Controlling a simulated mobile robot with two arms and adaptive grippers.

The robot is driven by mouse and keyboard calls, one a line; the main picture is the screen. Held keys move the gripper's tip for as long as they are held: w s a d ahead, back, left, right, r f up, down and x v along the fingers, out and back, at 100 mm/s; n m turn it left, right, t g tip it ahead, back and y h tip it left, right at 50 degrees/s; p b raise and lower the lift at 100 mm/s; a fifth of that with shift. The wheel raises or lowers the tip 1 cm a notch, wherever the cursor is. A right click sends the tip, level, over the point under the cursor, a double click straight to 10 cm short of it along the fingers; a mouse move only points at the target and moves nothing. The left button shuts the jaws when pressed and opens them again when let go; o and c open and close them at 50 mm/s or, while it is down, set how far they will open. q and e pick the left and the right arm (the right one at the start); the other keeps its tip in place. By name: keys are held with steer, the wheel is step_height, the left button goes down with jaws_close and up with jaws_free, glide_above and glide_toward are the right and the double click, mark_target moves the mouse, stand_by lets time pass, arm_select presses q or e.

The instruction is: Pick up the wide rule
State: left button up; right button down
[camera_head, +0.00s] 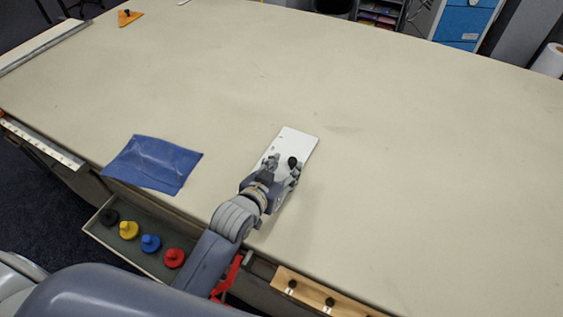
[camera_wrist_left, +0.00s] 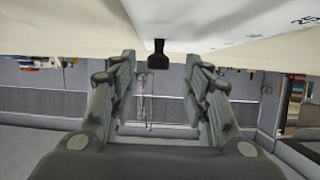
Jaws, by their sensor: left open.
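The wide rule is a white flat plate (camera_head: 300,142) lying on the cloth table, its near part hidden by my left gripper and arm. It also shows along the top of the left wrist view (camera_wrist_left: 215,22), with the number 25 printed near its edge. A dark knob (camera_head: 292,161) stands on it; in the left wrist view the knob (camera_wrist_left: 158,56) appears between the fingers, farther out than their tips. My left gripper (camera_head: 283,168) is over the rule with its two fingers (camera_wrist_left: 160,72) apart and nothing clamped. My right gripper is out of view.
A blue cloth (camera_head: 153,164) lies left of the arm. An open tray (camera_head: 104,236) at the front edge holds black, yellow, blue and red knobbed pieces. A wooden strip with dark knobs (camera_head: 315,292) is at the front edge. The table's right side is clear.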

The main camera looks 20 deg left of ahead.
mark_target(292, 160)
arm_select(q)
steer(key=shift+w+d+p, duration=0.25)
steer(key=shift+w+p, duration=0.05)
steer(key=shift+w, duration=0.35)
steer(key=x, duration=0.3)
steer(key=shift+p, duration=0.35)
steer(key=shift+w+f, duration=0.2)
steer(key=shift+w, duration=0.1)
steer(key=shift+w+d, duration=0.1)
jaws_close()
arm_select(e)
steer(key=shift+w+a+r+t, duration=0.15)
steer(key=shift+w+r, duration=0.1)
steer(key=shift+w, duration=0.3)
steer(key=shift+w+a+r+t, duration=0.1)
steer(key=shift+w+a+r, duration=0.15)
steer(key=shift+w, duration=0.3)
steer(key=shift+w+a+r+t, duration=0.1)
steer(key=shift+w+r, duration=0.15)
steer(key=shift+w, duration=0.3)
